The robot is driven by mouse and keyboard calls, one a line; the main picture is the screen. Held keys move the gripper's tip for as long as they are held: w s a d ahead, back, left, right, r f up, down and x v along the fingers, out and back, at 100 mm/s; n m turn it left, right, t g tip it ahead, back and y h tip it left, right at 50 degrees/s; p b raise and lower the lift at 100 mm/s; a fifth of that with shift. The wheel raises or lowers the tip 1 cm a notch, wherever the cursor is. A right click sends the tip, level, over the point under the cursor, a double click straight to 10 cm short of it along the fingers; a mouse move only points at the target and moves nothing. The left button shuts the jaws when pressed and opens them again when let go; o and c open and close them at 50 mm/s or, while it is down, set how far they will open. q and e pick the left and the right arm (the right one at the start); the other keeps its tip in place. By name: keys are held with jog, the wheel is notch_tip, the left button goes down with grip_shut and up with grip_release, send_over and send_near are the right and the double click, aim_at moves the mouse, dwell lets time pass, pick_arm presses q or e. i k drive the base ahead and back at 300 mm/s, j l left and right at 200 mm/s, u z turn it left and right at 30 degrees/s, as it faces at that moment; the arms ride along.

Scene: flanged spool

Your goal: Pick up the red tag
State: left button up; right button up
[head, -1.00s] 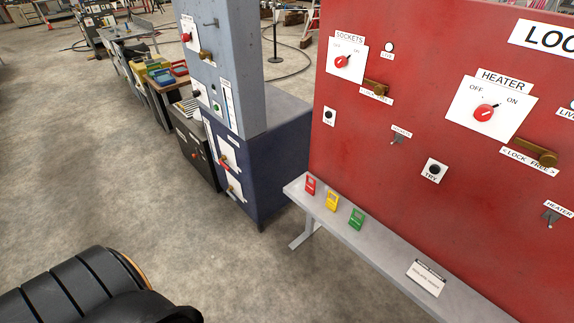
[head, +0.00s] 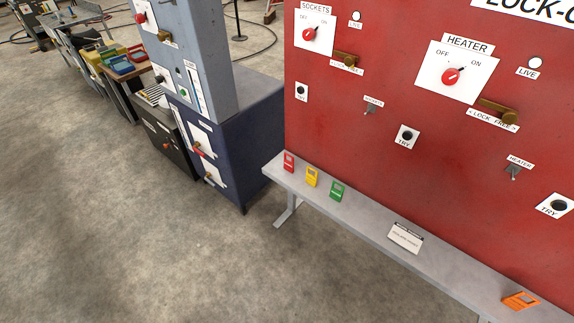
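The red tag (head: 289,162) stands upright at the far left end of a narrow grey shelf (head: 370,222) in front of the red panel. A yellow tag (head: 312,178) and a green tag (head: 337,191) stand beside it to the right, with small gaps between them. Neither of my grippers shows in the head view.
An orange tag (head: 520,300) lies farther right on the shelf, past a small white card (head: 406,238). The red panel (head: 390,120) with knobs and brass levers rises behind the shelf. A blue cabinet (head: 240,140) stands left of it. The concrete floor in front is clear.

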aim_at(289, 166)
jog(key=i+j+z, duration=0.15)
jog(key=j+z, duration=0.15)
jog(key=z, duration=0.15)
jog(key=i+j+z, duration=0.1)
jog(key=j+z, duration=0.35)
jog(key=i+j+z, duration=0.15)
jog(key=j, duration=0.8)
jog(key=i+j+z, duration=0.1)
jog(key=j, duration=0.85)
jog(key=j+z, duration=0.15)
jog(key=j, duration=0.85)
jog(key=i+j, duration=0.1)
jog(key=i, duration=0.25)
jog(key=z, duration=0.05)
